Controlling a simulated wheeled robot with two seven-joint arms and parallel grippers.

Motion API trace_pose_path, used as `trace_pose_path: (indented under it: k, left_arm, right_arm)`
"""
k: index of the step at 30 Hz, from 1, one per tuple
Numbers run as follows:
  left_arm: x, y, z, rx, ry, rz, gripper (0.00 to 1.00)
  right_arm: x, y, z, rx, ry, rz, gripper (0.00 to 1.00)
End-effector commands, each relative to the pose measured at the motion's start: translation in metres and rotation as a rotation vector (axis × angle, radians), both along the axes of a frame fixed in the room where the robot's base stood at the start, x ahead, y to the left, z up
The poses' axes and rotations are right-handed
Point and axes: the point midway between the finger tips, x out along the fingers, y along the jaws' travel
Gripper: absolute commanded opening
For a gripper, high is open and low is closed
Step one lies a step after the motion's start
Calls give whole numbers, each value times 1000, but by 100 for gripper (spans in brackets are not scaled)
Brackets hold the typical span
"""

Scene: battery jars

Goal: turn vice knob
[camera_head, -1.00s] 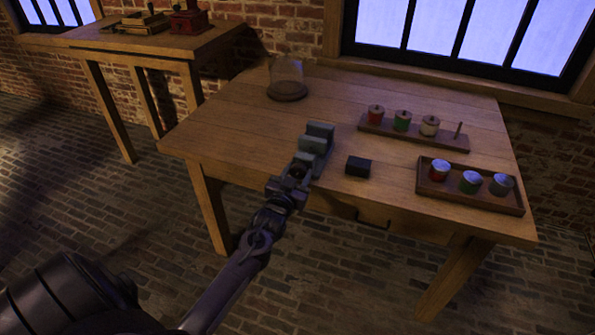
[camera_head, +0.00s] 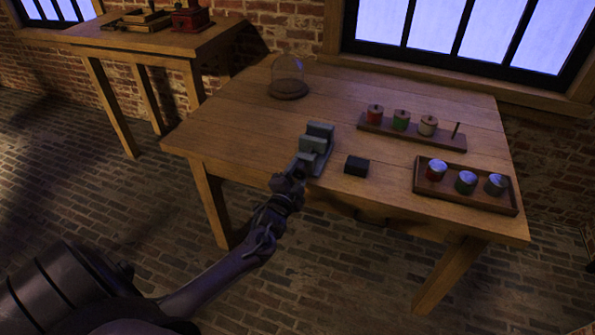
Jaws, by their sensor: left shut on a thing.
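The grey vice (camera_head: 316,148) stands at the front edge of the wooden table, its jaws toward the back. My left gripper (camera_head: 297,172) reaches in from the lower left and is at the near end of the vice, shut on the vice knob. The knob itself is hidden by the gripper. My right gripper is not in view.
A small black block (camera_head: 357,166) lies just right of the vice. A rack with colored spools (camera_head: 411,133) and a tray with several jars (camera_head: 467,205) stand to the right. A glass dome (camera_head: 288,78) is at the back left. The wooden table (camera_head: 235,120) is clear left of the vice.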

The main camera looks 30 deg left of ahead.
Motion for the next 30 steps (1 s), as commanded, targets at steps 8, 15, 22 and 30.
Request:
trace_pose_path:
  k: [8, 15, 22, 30]
  left_arm:
    - [0, 0, 2, 257, 62, -1, 21]
    - [0, 0, 2, 478, 117, -1, 21]
    - [0, 0, 2, 690, 168, -2, 21]
    - [0, 0, 2, 939, 228, -2, 21]
  right_arm:
    - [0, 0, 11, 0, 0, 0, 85]
    - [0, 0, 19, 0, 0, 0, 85]
    - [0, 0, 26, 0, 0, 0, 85]
    - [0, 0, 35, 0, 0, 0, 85]
